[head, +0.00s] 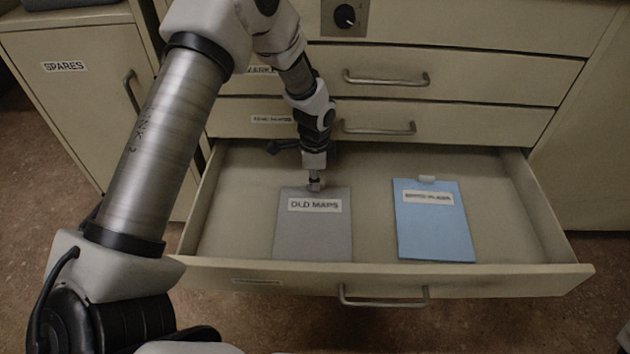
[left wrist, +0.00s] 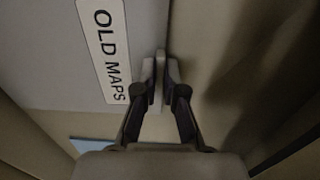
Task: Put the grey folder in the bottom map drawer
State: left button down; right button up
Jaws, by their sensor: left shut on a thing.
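The grey folder (head: 313,235), labelled OLD MAPS, is inside the outline of the open bottom drawer (head: 375,215), left of its middle. I cannot tell whether it rests flat on the drawer floor or is held just above it. My left gripper (head: 315,185) is shut on the folder's back edge, at its tab. In the left wrist view the folder (left wrist: 50,60) and its label fill the upper left, and the closed fingertips (left wrist: 160,80) pinch the tab at its edge. My right gripper is not in view.
A blue folder (head: 435,230) with a white label lies in the same drawer, to the right, apart from the grey one. Two shut drawers with handles (head: 386,78) are above. A SPARES cabinet (head: 75,85) stands at the left. The drawer's right end is clear.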

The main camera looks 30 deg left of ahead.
pick_arm(q)
jog(key=c, duration=1.3)
grip_release()
jog(key=shift+o, duration=0.2)
notch_tip(320, 180, up, 12)
jog(key=p, duration=0.6)
